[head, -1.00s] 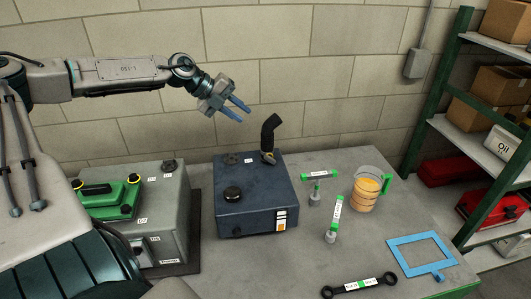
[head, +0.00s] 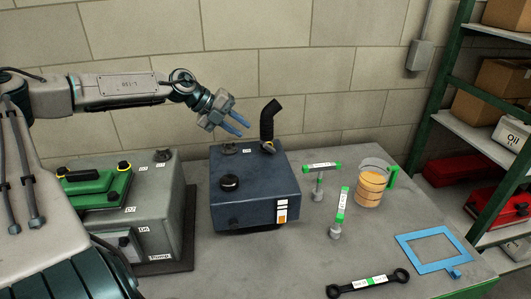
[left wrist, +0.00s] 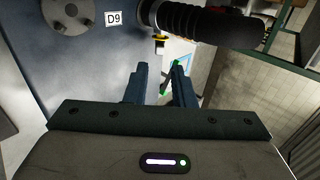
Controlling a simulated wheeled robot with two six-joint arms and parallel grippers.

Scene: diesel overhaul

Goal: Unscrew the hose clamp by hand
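The hose clamp (head: 268,147) is a small brassy ring with a tab at the foot of the black hose (head: 269,120), which stands up from the back right of the dark blue box (head: 255,190). My left gripper (head: 244,128) is open and empty, just left of the hose and above the box top. In the left wrist view, its two fingers (left wrist: 160,70) are apart, with the yellowish clamp (left wrist: 160,38) ahead of them and the ribbed hose (left wrist: 205,25) running right. The fingers do not appear to touch the clamp. My right gripper is not in view.
Two green-capped tools (head: 321,168) (head: 342,200), a jug of amber liquid (head: 371,187), a black wrench (head: 367,285) and a blue frame (head: 433,248) are on the bench. A grey machine (head: 155,220) stands left of the box. The wall is close behind.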

